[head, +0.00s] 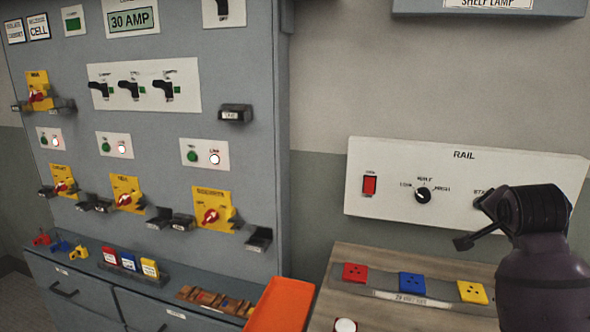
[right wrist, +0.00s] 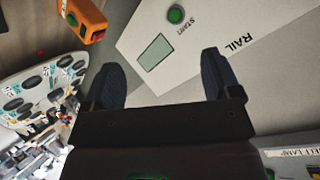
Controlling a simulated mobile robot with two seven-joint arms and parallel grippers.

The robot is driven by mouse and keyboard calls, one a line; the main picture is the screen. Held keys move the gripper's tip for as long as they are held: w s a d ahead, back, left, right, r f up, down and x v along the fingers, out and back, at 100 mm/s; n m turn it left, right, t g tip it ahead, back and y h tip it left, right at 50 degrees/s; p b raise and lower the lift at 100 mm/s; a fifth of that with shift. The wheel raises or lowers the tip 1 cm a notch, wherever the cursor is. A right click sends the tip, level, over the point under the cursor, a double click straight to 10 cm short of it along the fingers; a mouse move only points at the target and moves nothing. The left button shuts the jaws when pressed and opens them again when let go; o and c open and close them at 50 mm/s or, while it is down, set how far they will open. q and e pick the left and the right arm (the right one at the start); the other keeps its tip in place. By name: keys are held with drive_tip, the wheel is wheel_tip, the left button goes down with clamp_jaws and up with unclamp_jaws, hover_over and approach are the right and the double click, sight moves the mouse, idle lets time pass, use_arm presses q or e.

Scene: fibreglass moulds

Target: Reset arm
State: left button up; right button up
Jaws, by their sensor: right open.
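My right gripper (head: 472,222) is in front of the right part of the white RAIL panel (head: 380,212) in the head view, hiding part of it, including most of the START label. In the right wrist view its two dark fingers (right wrist: 162,82) stand well apart with nothing between them. Beyond the fingertips that view shows the same RAIL panel (right wrist: 195,45), with a green START button (right wrist: 176,14) and a pale green window. The fingers look clear of the panel, but I cannot judge the exact gap. My left gripper is in neither view.
A grey cabinet (head: 262,90) with switches stands left. Below the panel, a wooden top (head: 345,258) carries red (head: 355,272), blue (head: 412,282) and yellow (head: 472,292) sockets. A SHELF LAMP box (head: 420,8) hangs above.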

drive_tip(key=s+a+f+n+g+y, duration=0.15)
drive_tip(key=s+a+f+n, duration=0.3)
drive_tip(key=s+f, duration=0.75)
drive_tip(key=s+a+f+n+g+y, duration=0.1)
drive_tip(key=s+a+f+n+g, duration=0.3)
drive_tip(key=s+f, duration=0.85)
drive_tip(key=s+a+f+n+g+y, duration=0.15)
drive_tip(key=s+a+f+n, duration=0.3)
drive_tip(key=s, duration=0.55)
drive_tip(key=w+f+t+y, duration=0.1)
drive_tip(key=w+f+t, duration=0.6)
drive_tip(key=f, duration=0.4)
drive_tip(key=shift+n+t, duration=0.4)
drive_tip(key=shift+t, duration=0.3)
drive_tip(key=shift+w+a, duration=0.1)
drive_tip(key=shift+w, duration=0.05)
